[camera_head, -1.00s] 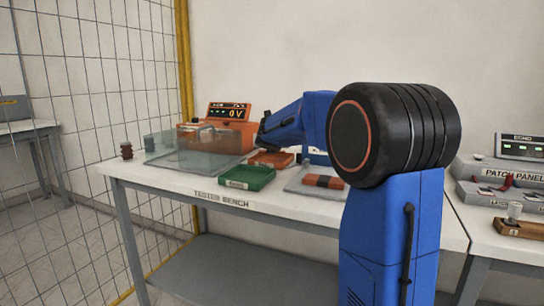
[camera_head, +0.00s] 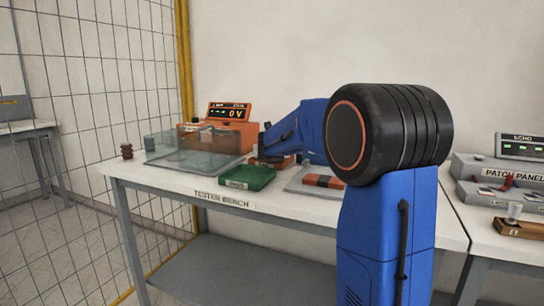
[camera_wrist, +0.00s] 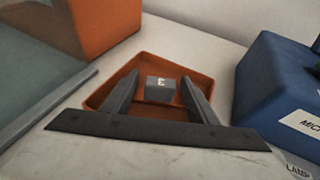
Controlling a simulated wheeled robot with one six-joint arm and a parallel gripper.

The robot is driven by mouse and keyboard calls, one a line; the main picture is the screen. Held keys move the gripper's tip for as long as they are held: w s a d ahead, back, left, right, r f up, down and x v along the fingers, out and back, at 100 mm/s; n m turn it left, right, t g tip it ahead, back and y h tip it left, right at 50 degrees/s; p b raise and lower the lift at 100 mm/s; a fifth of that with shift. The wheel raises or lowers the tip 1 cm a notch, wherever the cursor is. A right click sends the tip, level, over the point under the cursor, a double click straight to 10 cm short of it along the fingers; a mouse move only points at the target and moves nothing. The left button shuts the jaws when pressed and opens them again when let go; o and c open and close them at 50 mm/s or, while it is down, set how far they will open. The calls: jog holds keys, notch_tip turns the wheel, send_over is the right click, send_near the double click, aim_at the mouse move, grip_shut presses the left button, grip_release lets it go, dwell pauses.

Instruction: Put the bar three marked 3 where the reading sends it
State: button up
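A small grey block (camera_wrist: 159,90), its pale mark seeming to be a 3, is in the orange tray (camera_wrist: 202,84) in the wrist view. My gripper (camera_wrist: 159,79) is open, with one finger on each side of the block and a gap showing on both sides. In the head view my gripper reaches down at the orange tray (camera_head: 257,162), which it mostly hides, so the block cannot be seen there. The orange tester (camera_head: 226,132) behind has a display (camera_head: 230,113) reading 0 V.
A green tray (camera_head: 247,177) stands in front of the orange one. A clear-walled enclosure (camera_head: 195,150) is to the left. A dark and orange bar (camera_head: 322,181) lies on a grey plate to the right. A blue box (camera_wrist: 285,90) is close on the right in the wrist view.

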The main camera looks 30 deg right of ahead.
jog(key=shift+r, duration=0.2)
jog(key=v, duration=1.2)
jog(key=shift+f, duration=0.1)
dwell(0.3)
